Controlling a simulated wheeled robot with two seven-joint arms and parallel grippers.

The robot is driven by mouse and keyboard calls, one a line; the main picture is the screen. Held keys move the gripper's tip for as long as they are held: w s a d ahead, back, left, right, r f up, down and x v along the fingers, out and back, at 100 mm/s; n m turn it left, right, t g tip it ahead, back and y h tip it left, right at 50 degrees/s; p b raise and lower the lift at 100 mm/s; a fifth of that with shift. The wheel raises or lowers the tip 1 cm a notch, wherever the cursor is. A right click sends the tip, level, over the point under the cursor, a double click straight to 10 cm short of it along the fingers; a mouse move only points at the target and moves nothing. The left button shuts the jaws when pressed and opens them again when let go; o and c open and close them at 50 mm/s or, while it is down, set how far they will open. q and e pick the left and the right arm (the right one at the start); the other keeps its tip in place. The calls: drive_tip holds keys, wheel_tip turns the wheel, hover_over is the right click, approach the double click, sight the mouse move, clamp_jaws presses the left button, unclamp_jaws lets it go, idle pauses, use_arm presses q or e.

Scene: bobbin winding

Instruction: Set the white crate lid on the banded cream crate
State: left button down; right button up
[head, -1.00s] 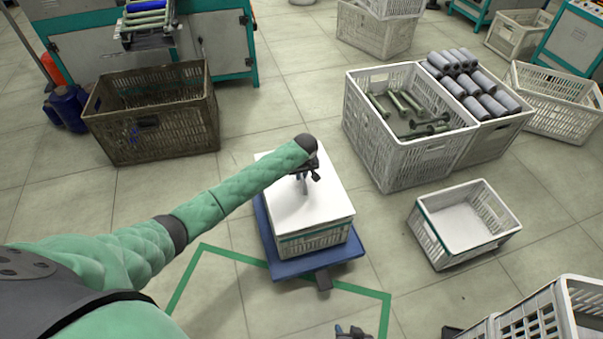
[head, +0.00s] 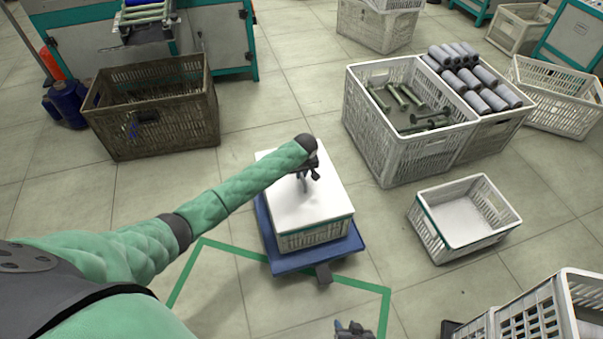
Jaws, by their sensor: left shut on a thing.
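The white crate lid (head: 318,206) lies flat over a cream crate (head: 314,237) with a thin green line near its top edge, which stands on a blue platform (head: 291,266). The lid hides that crate's inside. My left gripper (head: 306,180) reaches down over the middle of the lid and is shut on it; its fingertips are small and hard to make out. Another cream crate with a green band (head: 428,232) stands open on the floor to the right and looks empty. My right gripper (head: 354,331) shows only partly at the bottom edge; its jaw state is unclear.
A large crate with green bobbins (head: 389,150) and grey rolls (head: 480,80) stand behind to the right. A brown crate (head: 165,135) is at the back left. White crates (head: 548,318) fill the bottom right corner. Green floor tape (head: 243,252) runs around the platform's front.

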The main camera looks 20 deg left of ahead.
use_arm(q)
drive_tip(key=c, duration=1.3)
unclamp_jaws()
drive_tip(key=shift+c, duration=0.2)
use_arm(e)
drive_tip(key=shift+w+r, duration=0.1)
drive_tip(key=shift+w, duration=0.15)
drive_tip(key=shift+w, duration=0.3)
use_arm(q)
drive_tip(key=r, duration=0.2)
drive_tip(key=s+r, duration=0.1)
drive_tip(key=r, duration=0.4)
drive_tip(key=shift+s+d+r+p, duration=0.15)
drive_tip(key=shift+d+r+p, duration=0.15)
drive_tip(key=shift+d+p, duration=0.1)
use_arm(e)
drive_tip(key=shift+s+f, duration=0.5)
drive_tip(key=shift+s, duration=0.1)
